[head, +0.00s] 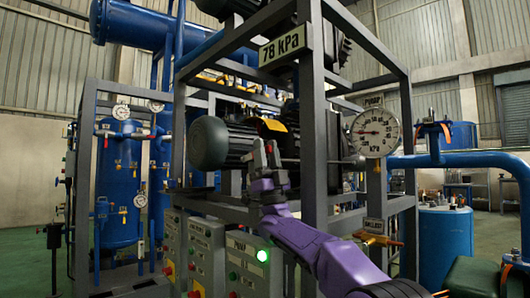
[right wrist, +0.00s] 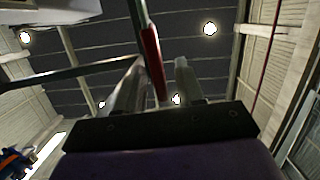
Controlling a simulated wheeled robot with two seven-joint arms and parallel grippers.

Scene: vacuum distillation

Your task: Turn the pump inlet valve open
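My right gripper (head: 268,152) is at the end of the purple arm, fingers pointing up, in front of the grey frame and the pump motor (head: 208,143). In the right wrist view its two fingers (right wrist: 160,82) stand apart. A dark bar with a red sleeve (right wrist: 151,52) shows between them, close to the left finger; I cannot tell whether it touches. A valve with an orange and blue top (head: 434,130) sits on the blue pipe at the right. No readable label marks any valve as the pump inlet valve. My left gripper is not in view.
A round gauge (head: 376,133) labelled PUMP and a brass valve with an orange lever (head: 378,240) under a BALLAST label are right of my arm. Control boxes (head: 247,262), one with a lit green button, stand below. Grey frame posts (head: 313,120) are close beside the gripper.

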